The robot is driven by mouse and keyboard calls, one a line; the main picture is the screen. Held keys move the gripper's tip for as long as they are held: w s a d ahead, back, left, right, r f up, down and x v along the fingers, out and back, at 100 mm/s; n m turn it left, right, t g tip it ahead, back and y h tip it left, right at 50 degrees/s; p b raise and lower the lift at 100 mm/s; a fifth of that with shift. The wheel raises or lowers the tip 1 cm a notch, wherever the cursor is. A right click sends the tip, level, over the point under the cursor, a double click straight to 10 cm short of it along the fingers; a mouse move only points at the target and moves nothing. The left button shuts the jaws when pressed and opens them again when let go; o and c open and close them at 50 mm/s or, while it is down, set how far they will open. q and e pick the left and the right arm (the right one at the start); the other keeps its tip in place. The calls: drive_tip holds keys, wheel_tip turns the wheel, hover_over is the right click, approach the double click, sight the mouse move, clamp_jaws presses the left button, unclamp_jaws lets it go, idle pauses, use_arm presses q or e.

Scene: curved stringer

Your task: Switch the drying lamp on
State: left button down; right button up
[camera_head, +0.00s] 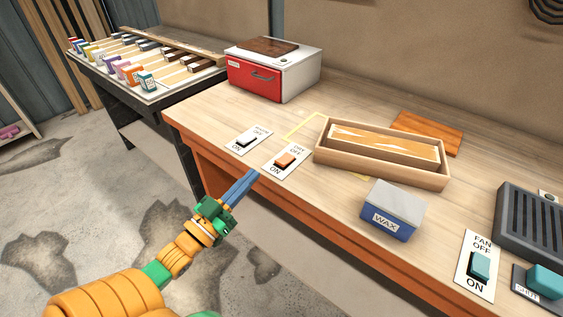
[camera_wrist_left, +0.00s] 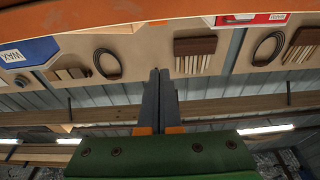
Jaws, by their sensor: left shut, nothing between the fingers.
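A switch plate with an orange rocker (camera_head: 286,159) is set near the bench's front edge. A second plate with a dark and white rocker (camera_head: 246,141) lies to its left. Both read ON at the near end and OFF at the far end, but their small upper words are too blurred to read surely. I cannot tell which one works the drying lamp, and I cannot make out the lamp itself. My left gripper (camera_head: 254,175) is shut and empty, its blue fingertips by the front edge just short of the orange rocker. The shut fingers also show in the wrist view (camera_wrist_left: 159,74).
On the bench (camera_head: 215,110) are a red-fronted box (camera_head: 254,79), a wooden tray (camera_head: 327,166) holding a pale strip, a blue WAX tin (camera_head: 393,216), a FAN switch (camera_head: 480,265) and a dark grille (camera_head: 535,222). A sample table (camera_head: 150,96) stands at left.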

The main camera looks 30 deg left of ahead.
use_arm(q)
wheel_tip(320, 180, up, 2)
hover_over(275, 171)
drive_tip(key=shift+w+r+p, duration=0.1)
drive_tip(key=shift+w+p, duration=0.1)
drive_tip(key=shift+p, duration=0.2)
wheel_tip(275, 171, down, 3)
drive_tip(key=shift+b, duration=0.35)
drive_tip(key=shift+s+f, duration=0.15)
drive_tip(key=shift+f, duration=0.45)
